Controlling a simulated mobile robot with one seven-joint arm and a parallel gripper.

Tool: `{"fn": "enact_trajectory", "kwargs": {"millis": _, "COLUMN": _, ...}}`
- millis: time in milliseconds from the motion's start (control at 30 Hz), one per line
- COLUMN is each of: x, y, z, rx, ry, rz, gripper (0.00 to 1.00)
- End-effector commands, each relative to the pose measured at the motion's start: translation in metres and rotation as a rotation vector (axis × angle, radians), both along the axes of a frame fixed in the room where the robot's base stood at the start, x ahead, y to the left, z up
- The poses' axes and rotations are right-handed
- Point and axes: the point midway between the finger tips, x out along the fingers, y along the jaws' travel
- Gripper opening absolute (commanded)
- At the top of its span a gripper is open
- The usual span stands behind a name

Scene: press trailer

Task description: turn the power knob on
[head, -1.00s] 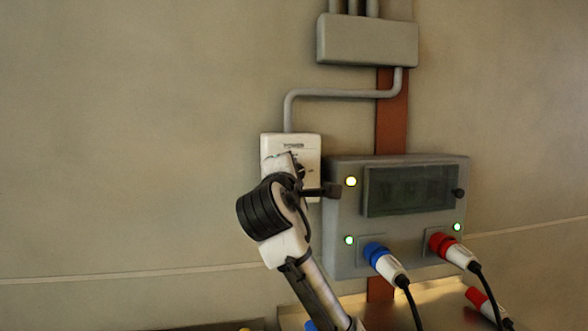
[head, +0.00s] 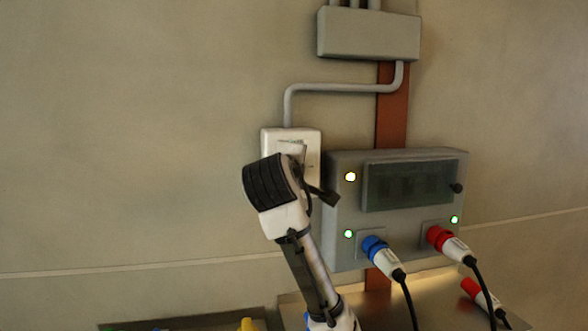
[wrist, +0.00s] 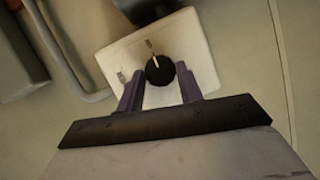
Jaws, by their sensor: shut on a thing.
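The power knob (wrist: 160,71) is black and round, with a white pointer line, on a white wall box (wrist: 112,60). In the wrist view its pointer aims up at one of two small marks on the box face. My gripper (wrist: 160,76) has its two purple-grey fingers on either side of the knob and is shut on it. In the head view the white box (head: 271,141) hangs on the wall, and my wrist covers its lower part and the knob.
A grey panel (head: 342,255) with lit lamps and a dark window stands close to the right of my wrist. Blue (head: 375,248) and red (head: 439,237) plugs with cables sit in it. A conduit (head: 335,88) runs above. The wall at left is clear.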

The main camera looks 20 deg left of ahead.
Motion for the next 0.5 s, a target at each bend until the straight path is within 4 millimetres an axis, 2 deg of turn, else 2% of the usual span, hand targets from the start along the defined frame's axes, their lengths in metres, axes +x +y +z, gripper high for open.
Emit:
{"fn": "enact_trajectory", "kwargs": {"millis": 300, "x": 0.0002, "y": 0.0002, "z": -0.0008, "rx": 0.001, "ry": 0.002, "rz": 0.000, "gripper": 0.13}}
{"fn": "enact_trajectory", "kwargs": {"millis": 333, "x": 0.0002, "y": 0.0002, "z": -0.0008, "rx": 0.001, "ry": 0.002, "rz": 0.000, "gripper": 0.40}}
{"fn": "enact_trajectory", "kwargs": {"millis": 467, "x": 0.0002, "y": 0.0001, "z": -0.0006, "rx": 0.001, "ry": 0.002, "rz": 0.000, "gripper": 0.57}}
{"fn": "enact_trajectory", "kwargs": {"millis": 500, "x": 0.0002, "y": 0.0001, "z": -0.0005, "rx": 0.001, "ry": 0.001, "rz": 0.000, "gripper": 0.58}}
